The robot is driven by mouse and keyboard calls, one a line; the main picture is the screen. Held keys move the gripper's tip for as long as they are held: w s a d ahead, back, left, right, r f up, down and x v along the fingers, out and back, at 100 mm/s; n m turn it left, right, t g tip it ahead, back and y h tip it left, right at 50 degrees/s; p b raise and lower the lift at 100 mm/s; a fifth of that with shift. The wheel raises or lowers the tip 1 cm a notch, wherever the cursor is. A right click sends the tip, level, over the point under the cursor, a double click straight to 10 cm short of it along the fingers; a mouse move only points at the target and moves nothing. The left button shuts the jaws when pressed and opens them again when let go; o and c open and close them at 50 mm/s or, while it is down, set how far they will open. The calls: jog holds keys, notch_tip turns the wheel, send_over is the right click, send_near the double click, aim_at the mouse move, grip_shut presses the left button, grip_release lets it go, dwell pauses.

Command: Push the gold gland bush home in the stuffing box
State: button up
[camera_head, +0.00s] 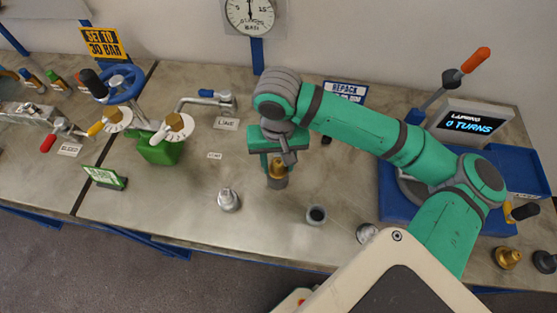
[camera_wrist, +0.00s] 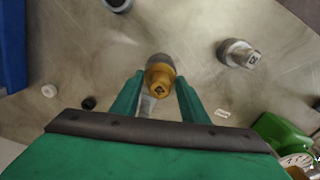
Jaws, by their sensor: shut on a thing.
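The gold gland bush (camera_head: 277,170) stands upright over a short grey cylinder (camera_head: 278,184), which looks like the stuffing box, near the middle of the bench. In the wrist view, the gold bush (camera_wrist: 160,79) shows between my fingers with the grey cylinder's rim (camera_wrist: 159,60) just beyond it. The bush's upper part stands above the grey rim; how deep it sits is hidden. My gripper (camera_head: 277,163) points down and is shut on the gold bush. Its green fingers (camera_wrist: 160,92) flank the bush in the wrist view.
A silver fitting (camera_head: 228,199) stands left of the bush and a grey cup (camera_head: 316,214) stands front right. A green can (camera_head: 158,148) and a blue handwheel (camera_head: 120,84) are at the left. A blue tray (camera_head: 393,205) lies right. Bare bench surrounds the grey cylinder.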

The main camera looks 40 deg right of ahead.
aim_at(278, 162)
jog(key=shift+f, duration=0.65)
jog(key=o, duration=1.2)
jog(key=shift+o, duration=0.2)
notch_tip(278, 162, up, 11)
jog(key=shift+f, duration=0.1)
